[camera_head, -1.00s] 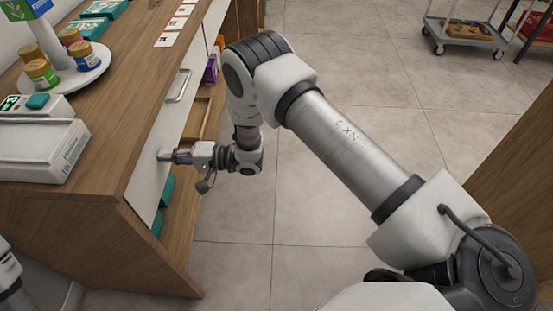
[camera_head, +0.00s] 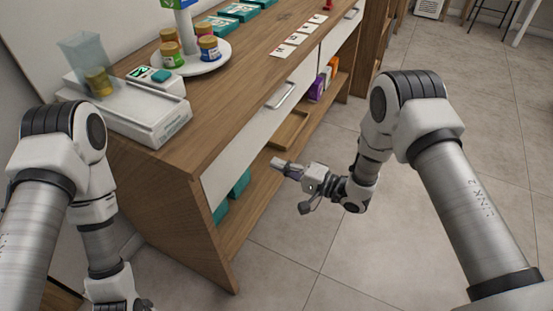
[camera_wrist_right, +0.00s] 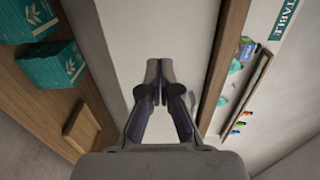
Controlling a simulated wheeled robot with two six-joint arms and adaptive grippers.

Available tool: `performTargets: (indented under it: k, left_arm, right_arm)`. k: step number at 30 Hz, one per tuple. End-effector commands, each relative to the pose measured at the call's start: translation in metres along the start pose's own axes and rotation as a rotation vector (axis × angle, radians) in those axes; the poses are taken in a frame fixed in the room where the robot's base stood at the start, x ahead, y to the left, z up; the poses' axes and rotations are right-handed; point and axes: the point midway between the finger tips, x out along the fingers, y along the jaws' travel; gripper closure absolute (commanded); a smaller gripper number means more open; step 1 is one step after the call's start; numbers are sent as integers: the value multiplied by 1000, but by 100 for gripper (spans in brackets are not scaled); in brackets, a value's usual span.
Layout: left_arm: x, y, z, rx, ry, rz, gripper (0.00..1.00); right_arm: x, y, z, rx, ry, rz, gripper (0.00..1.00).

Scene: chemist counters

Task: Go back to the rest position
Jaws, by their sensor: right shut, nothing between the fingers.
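My right gripper (camera_head: 276,163) is shut and empty, in front of the wooden counter (camera_head: 175,215). It points toward the white drawer front (camera_head: 235,160), apart from its silver handle (camera_head: 281,95). In the right wrist view the two fingers (camera_wrist_right: 160,75) meet at their tips, with a pale panel behind them. My left arm comes in from the left, bent downward. Its wrist is cut off at the bottom edge, and its fingers cannot be made out.
Teal boxes (camera_head: 240,183) and an open wooden tray (camera_head: 289,130) sit under the drawer. On the counter stand a white scale (camera_head: 140,118), a round stand (camera_head: 212,62) with jars, and cards (camera_head: 290,43). Floor (camera_head: 380,250) is clear at the right.

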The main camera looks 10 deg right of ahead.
Motion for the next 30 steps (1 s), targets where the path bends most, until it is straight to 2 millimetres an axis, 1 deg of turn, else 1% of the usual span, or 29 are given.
performTargets:
  k: [1, 3, 6, 10, 15, 17, 20, 22, 23, 24, 26, 27, 29, 30]
  left_arm:
    - [1, 0, -1, -1, 1, 0, 77]
    - [2, 0, -1, -2, 1, 0, 77]
    - [2, 0, -1, -3, 1, 0, 77]
    - [2, 0, 0, -2, 1, 0, 77]
    - [2, 0, 0, -2, 1, 0, 77]
    - [-2, 0, 0, -2, 1, 0, 77]
    - [-21, 0, 0, -2, 1, 0, 77]
    - [-43, 0, 0, -2, 1, 0, 77]
    - [-55, 0, 0, -2, 1, 0, 77]
    - [-65, 0, -1, -2, 2, 0, 77]
    - [-76, 0, -1, -2, 2, 0, 77]
    - [-81, 0, -1, -2, 2, 0, 77]
    - [-86, 0, 0, -2, 2, 0, 77]
    - [-89, 0, 0, -2, 1, 0, 77]
  right_arm:
    - [-14, 0, -1, 2, 4, 0, 100]
    - [-31, 1, -1, 2, 3, 1, 100]
    - [-48, 0, 0, 0, 1, 0, 100]
    - [-57, 0, 1, 0, -2, 0, 100]
    - [-58, 0, 1, 0, -3, 0, 100]
    - [-58, -3, 1, 0, -3, 1, 100]
    - [-56, -18, 6, 6, -12, 7, 100]
    - [-61, -29, 22, 60, 9, 50, 100]
    - [-67, -28, 29, 93, 53, 108, 100]
    - [-80, -14, 37, 91, 121, 224, 100]
    - [-108, 12, 50, 32, 199, 441, 100]
    - [-132, 29, 61, -20, 221, 594, 100]
    - [-172, 50, 80, -93, 212, 816, 100]
    - [-200, 60, 94, -141, 180, 961, 100]
